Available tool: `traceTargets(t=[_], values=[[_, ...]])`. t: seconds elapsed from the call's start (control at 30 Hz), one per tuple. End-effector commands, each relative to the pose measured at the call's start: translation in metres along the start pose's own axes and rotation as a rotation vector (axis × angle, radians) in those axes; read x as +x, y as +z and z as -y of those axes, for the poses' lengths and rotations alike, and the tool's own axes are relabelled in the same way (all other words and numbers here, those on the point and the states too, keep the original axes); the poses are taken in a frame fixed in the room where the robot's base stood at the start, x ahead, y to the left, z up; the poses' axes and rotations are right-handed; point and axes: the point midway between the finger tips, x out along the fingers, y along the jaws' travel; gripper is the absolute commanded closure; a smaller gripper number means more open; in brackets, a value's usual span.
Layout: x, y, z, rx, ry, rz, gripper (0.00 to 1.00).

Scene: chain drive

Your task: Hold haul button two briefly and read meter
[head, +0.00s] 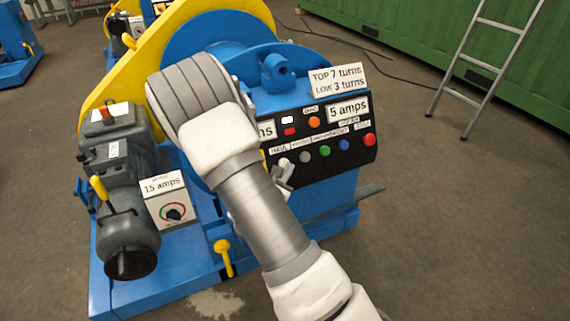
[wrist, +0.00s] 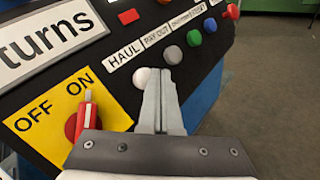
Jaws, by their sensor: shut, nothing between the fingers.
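The black control panel (head: 345,157) is on the front of the blue machine. In the wrist view, a white button (wrist: 144,77) sits below the HAUL label (wrist: 124,55). A grey button (wrist: 173,55) sits beside it, below PAY OUT. My gripper (wrist: 160,73) is shut and empty, its fingertips overlapping the white button's right edge; I cannot tell whether they touch it. In the head view my arm partly hides my gripper (head: 283,170) and the panel's left part.
Green (head: 325,151), blue (head: 344,145) and red (head: 369,140) buttons line the panel's right. A "5 amps" sign (head: 347,110) is above them. A yellow OFF/ON plate (wrist: 40,115) with a red switch (wrist: 78,120) is left of my gripper. A ladder (head: 487,70) leans behind.

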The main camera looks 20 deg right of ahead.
Motion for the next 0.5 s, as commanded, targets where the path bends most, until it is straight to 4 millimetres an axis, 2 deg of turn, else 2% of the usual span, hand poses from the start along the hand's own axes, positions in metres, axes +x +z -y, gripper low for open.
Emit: traceTargets(t=[0.5], values=[[-0.031,0.024,0.022,0.0,-0.001,0.0,1.0]])
